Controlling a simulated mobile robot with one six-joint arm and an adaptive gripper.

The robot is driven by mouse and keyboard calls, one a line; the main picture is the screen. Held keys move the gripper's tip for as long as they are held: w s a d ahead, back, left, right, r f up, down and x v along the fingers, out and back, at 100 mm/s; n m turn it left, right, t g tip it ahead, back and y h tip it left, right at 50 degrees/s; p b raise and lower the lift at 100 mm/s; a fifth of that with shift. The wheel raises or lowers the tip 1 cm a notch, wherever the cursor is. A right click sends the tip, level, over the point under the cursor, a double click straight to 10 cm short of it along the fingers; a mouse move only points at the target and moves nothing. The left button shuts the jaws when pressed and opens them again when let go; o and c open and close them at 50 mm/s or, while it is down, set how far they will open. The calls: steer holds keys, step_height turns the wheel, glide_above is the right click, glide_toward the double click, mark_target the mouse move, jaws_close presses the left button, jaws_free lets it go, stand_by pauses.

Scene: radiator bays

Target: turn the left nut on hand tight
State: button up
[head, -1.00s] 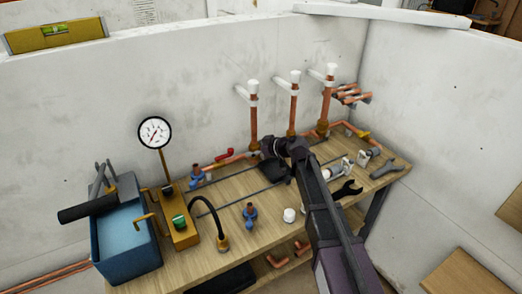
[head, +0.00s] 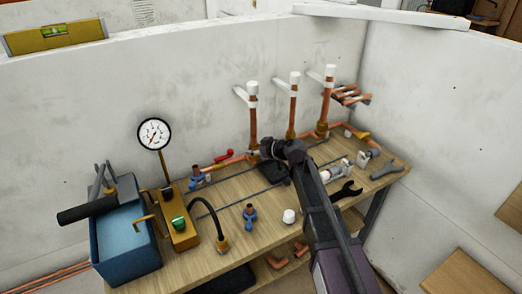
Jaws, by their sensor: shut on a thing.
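Three upright copper pipes with white caps stand along the back of the wooden bench (head: 170,262). The left pipe (head: 253,118) comes down to a brass fitting at its foot. My gripper (head: 262,153) is at the foot of this left pipe, pointing left, and is shut. Its wrist hides most of the joint, so the left nut and its threads cannot be made out. The middle pipe (head: 293,108) and the right pipe (head: 326,100) stand clear of my gripper, each rising from the bench's back edge.
White walls close the back and right.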

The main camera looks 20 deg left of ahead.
steer(key=shift+s+m+t+h, duration=0.1)
steer(key=shift+m+t+h, duration=0.4)
steer(key=shift+m+t, duration=0.5)
steer(key=shift+s, duration=0.1)
steer(key=shift+m+t+h, duration=0.6)
steer(key=shift+m+t, duration=0.2)
steer(key=shift+m, duration=0.1)
steer(key=shift+m+t+h, duration=0.3)
steer(key=shift+m+t, duration=0.2)
steer(key=shift+m+t+h, duration=1)
steer(key=shift+m+h, duration=0.3)
steer(key=shift+m, duration=0.2)
steer(key=o, duration=1)
steer(key=shift+o, duration=0.2)
